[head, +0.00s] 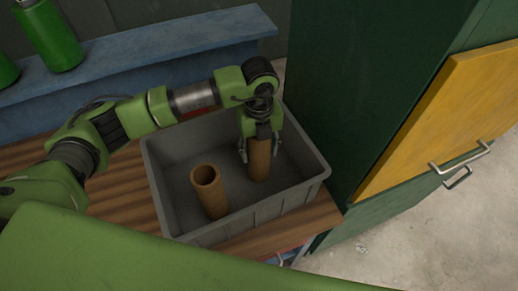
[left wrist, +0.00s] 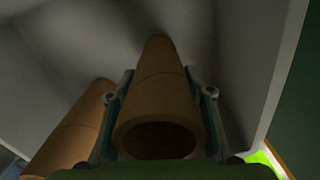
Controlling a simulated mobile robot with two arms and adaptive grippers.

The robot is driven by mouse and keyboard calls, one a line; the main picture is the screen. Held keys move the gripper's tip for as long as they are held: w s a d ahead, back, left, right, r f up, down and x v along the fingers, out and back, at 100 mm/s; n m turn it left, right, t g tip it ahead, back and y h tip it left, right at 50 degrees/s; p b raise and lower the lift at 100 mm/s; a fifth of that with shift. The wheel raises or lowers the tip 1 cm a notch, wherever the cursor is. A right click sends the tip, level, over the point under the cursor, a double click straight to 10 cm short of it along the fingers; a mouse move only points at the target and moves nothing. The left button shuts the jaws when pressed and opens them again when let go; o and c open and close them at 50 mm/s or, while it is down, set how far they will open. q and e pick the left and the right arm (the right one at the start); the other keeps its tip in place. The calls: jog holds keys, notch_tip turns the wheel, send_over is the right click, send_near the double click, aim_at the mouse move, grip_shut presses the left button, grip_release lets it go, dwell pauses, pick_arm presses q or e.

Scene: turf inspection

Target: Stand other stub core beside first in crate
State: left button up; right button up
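A grey crate (head: 256,211) stands on a wooden top. One brown stub core (head: 209,191) stands upright in its left front part, its hollow end up; it also shows at the left of the left wrist view (left wrist: 73,130). The other stub core (head: 259,161) is upright in the crate to the right and a little behind, with a gap between them. My left gripper (head: 258,150) points down over it, with one finger on each side of this core (left wrist: 160,95). The fingers look closed on it. Whether its lower end touches the crate floor is unclear. My right gripper is out of view.
A blue shelf (head: 150,42) with green bottles (head: 52,35) is at the back left. A dark green cabinet (head: 345,80) rises close to the crate's right, with a yellow door (head: 440,115). Bare wooden top (head: 110,185) lies left of the crate.

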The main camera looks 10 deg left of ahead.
pick_arm(q)
jog(key=shift+o, duration=0.6)
jog(key=shift+r, duration=0.15)
notch_tip(320, 180, up, 11)
jog(key=b, duration=0.3)
jog(key=shift+r+b, duration=0.3)
jog(key=shift+r, duration=0.2)
jog(key=shift+s, duration=0.1)
